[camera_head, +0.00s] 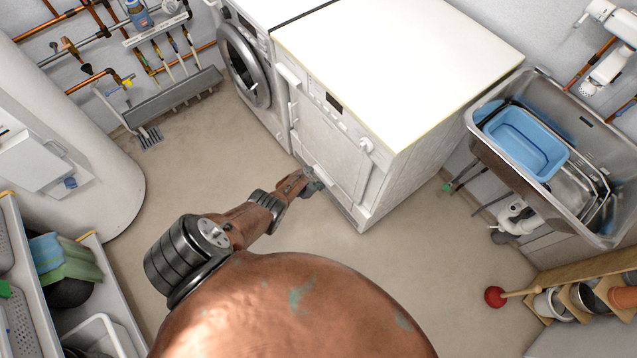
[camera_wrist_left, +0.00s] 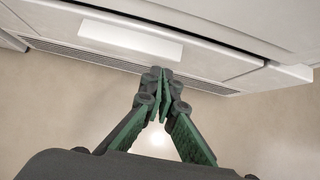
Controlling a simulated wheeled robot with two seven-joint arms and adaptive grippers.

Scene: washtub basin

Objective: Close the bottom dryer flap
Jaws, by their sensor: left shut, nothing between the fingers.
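The white dryer (camera_head: 330,130) stands in the middle of the head view, with its front facing my left arm. Its bottom flap (camera_head: 345,200) is low on that front, partly hidden by my gripper. In the left wrist view the flap (camera_wrist_left: 215,55) is a pale panel with a lighter raised rectangle and a dark grille along its lower edge. My left gripper (camera_head: 314,184) is shut and empty at the flap. Its fingertips (camera_wrist_left: 160,80) meet in front of the grille edge; I cannot tell whether they touch it. I cannot tell how far the flap stands open.
A washing machine (camera_head: 245,65) with a round door stands left of the dryer. A metal basin (camera_head: 480,130) holding a blue tub (camera_head: 525,142) is at the right. A red plunger (camera_head: 495,297) and shelf (camera_head: 590,300) are lower right. The floor (camera_head: 420,270) before the dryer is clear.

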